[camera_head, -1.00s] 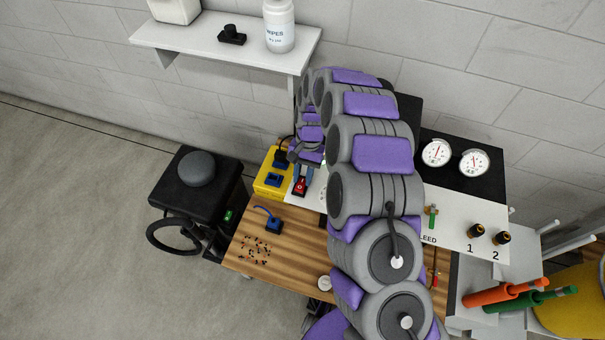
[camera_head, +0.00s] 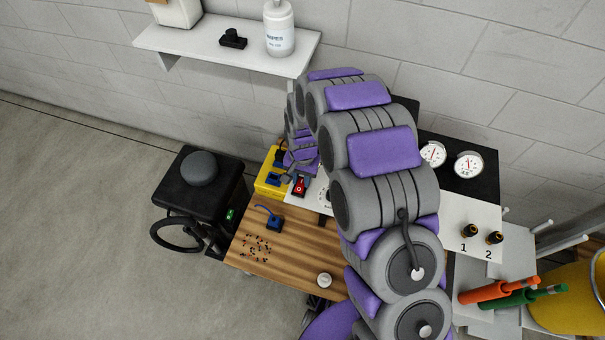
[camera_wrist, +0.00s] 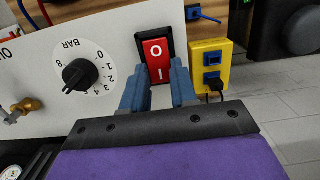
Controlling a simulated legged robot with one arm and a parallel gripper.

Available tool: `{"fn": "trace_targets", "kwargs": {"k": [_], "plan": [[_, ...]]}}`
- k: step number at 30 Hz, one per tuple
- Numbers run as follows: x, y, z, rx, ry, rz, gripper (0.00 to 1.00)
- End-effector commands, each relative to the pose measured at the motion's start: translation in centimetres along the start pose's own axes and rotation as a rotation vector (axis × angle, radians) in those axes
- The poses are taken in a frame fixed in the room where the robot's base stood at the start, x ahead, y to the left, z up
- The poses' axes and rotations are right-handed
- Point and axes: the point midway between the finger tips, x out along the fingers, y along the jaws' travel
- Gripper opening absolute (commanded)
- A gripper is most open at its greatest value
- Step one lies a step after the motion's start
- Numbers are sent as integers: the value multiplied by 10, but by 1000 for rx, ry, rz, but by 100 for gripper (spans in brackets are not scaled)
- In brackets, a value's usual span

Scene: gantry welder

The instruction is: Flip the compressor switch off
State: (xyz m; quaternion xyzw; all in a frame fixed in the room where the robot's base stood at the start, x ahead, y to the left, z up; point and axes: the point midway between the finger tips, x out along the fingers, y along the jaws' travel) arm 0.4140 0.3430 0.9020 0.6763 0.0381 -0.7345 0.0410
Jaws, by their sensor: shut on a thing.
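The compressor switch (camera_wrist: 157,58) is a red rocker marked O and I in a black frame on a white panel. It also shows in the head view (camera_head: 299,186), just below the end of my arm. In the wrist view the O lies at the far end and the I lies nearer my gripper (camera_wrist: 158,92). My gripper's two blue fingers are at either side of the switch's near end, shut on it with a gap as wide as the rocker. Which half of the rocker is pressed in, I cannot tell.
A black BAR dial (camera_wrist: 80,75) sits beside the switch on the panel. A yellow box (camera_wrist: 210,66) with blue sockets and a plugged cable stands on the other side. Two gauges (camera_head: 449,158) and a wooden bench (camera_head: 290,245) are in the head view.

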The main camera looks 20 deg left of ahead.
Motion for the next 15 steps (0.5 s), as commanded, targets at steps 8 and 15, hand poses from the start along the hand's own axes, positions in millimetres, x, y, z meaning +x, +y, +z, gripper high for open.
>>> {"fn": "trace_targets", "kwargs": {"k": [8,15], "plan": [[-1,-1,2,0,53,-1,0],[-1,-1,2,1,52,-2,0]]}}
